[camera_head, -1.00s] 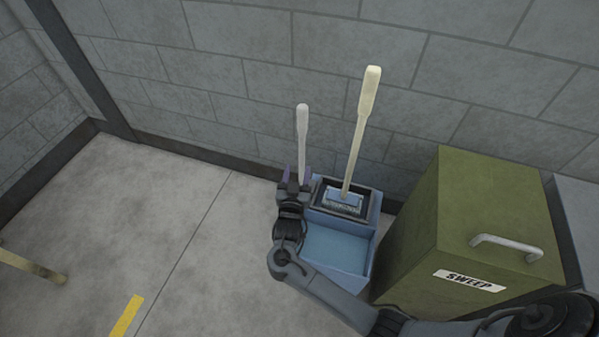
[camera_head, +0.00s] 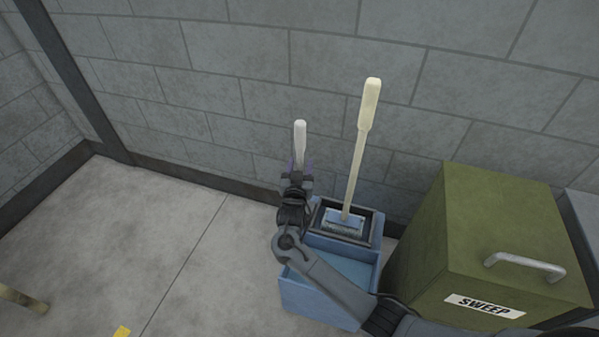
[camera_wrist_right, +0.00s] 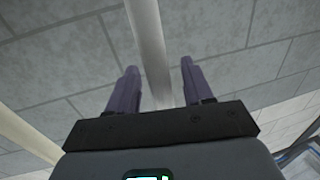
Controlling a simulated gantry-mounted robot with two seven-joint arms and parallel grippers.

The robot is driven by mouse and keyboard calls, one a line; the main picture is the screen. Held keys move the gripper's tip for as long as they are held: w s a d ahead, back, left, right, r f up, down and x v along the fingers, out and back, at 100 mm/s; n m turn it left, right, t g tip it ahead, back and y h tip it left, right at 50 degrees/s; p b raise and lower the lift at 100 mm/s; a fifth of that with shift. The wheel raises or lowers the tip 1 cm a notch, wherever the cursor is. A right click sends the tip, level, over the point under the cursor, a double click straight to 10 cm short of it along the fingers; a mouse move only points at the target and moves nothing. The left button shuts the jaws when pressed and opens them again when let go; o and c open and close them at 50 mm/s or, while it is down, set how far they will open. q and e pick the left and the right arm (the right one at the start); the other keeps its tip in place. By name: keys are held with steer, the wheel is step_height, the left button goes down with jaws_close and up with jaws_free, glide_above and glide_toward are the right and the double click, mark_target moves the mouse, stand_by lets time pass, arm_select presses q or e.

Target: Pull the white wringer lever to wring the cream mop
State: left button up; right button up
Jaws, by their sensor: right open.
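The white wringer lever (camera_head: 300,138) stands upright at the left of the blue mop bucket (camera_head: 322,298). My right gripper (camera_head: 299,168) is at the lever, below its thicker top. In the right wrist view the lever (camera_wrist_right: 148,45) shows between the two open purple fingers of the gripper (camera_wrist_right: 158,66), with a gap on each side. The cream mop (camera_head: 358,150) stands in the wringer (camera_head: 374,232), tilted slightly right; its head is down in the wringer. The lever's lower part is hidden behind my right gripper. My left gripper is not in view.
A green box labelled SWEEP (camera_head: 490,230) with a grey handle stands close right of the bucket. A block wall (camera_head: 230,100) is just behind. Clear concrete floor (camera_head: 150,230) lies to the left, with a pole end (camera_head: 22,298) at the lower left.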

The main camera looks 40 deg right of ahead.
steer(key=shift+c, duration=0.3)
jaws_close()
steer(key=shift+n+t+h, duration=0.3)
steer(key=shift+t+h, duration=0.4)
steer(key=shift+h, duration=0.1)
steer(key=v, duration=0.1)
steer(key=b+v, duration=0.1)
steer(key=v, duration=0.1)
steer(key=b+v, duration=0.1)
steer(key=shift+w+a+r, duration=0.15)
steer(key=shift+w+a, duration=0.05)
steer(key=shift+a, duration=0.25)
